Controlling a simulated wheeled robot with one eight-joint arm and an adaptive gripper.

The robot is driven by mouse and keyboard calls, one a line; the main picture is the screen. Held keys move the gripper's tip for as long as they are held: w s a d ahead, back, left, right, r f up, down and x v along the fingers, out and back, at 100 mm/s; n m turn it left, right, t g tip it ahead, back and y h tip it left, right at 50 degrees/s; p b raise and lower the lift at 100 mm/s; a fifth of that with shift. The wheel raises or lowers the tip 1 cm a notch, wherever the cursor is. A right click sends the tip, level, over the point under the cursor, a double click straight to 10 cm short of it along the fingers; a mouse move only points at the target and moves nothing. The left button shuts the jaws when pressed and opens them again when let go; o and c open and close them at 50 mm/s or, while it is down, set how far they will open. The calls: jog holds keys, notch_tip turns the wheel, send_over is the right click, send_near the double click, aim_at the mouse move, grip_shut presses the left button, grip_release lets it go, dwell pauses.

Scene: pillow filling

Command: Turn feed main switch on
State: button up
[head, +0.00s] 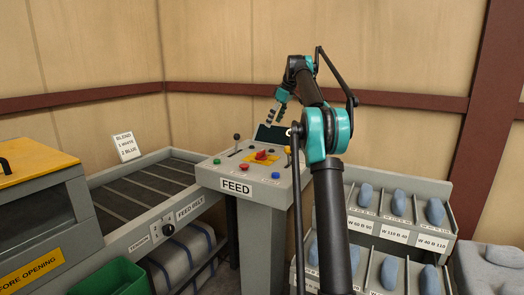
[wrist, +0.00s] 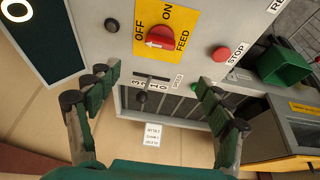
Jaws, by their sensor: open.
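The feed main switch (wrist: 160,38) is a red rotary knob on a yellow plate marked OFF, ON and FEED, seen in the wrist view. The white arrow on its handle points toward the OFF side. In the head view the red knob (head: 261,155) sits on top of the grey FEED console (head: 236,200). My gripper (head: 273,113) is above the back of the console, apart from the knob. In the wrist view my gripper (wrist: 153,80) is open and empty, with its fingers spread on either side of the speed lever (wrist: 142,97), below the knob in the picture.
A red STOP button (wrist: 221,54), a green button (wrist: 195,87) and a dark screen (wrist: 28,35) surround the switch. A black-knobbed lever (head: 236,138) and a blue button (head: 275,176) stand on the console.

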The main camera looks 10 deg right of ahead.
aim_at(262, 151)
jog(key=x, duration=1.6)
jog(key=shift+f, duration=0.1)
jog(key=shift+c, duration=0.6)
jog(key=c, duration=1)
